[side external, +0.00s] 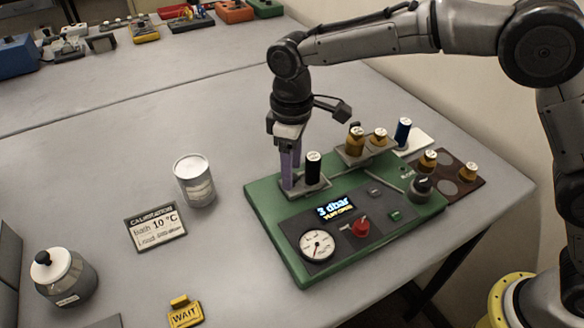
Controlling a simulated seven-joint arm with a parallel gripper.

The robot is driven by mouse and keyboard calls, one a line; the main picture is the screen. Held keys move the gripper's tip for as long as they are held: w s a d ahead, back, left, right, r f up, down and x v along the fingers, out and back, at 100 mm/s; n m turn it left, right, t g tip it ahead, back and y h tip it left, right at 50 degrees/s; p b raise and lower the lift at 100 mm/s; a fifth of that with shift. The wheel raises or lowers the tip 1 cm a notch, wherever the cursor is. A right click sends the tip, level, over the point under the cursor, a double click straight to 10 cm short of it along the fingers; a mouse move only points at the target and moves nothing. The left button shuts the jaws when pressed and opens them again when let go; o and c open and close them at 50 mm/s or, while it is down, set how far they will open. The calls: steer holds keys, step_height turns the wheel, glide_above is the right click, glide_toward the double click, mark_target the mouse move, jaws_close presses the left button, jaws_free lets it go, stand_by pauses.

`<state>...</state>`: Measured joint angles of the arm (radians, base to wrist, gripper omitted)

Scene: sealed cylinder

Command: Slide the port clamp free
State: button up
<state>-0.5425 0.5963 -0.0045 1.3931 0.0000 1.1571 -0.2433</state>
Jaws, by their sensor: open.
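My gripper (289,186) points down with its purple fingers at the back left of the green board (272,236). It is open, and its fingertips are low beside a black cylinder (313,169) with a white top. The cylinder stands upright on a grey plate (318,187) at the board's edge. I cannot tell which part is the port clamp, or whether the fingers touch the plate. The board carries a lit display (335,208) reading "3 dbar" with small yellow text, a round gauge (317,245) and a red knob (361,228).
Brown capped cylinders (355,141) and a blue one (403,132) stand in holders at the board's back right. A white can (194,181), a calibration sign (155,228), a lidded jar (65,276) and a yellow WAIT sign (185,312) are left. Table between is clear.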

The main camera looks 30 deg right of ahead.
steer(key=shift+f, duration=0.45)
jaws_close()
steer(key=shift+a, duration=0.1)
stand_by(1.1)
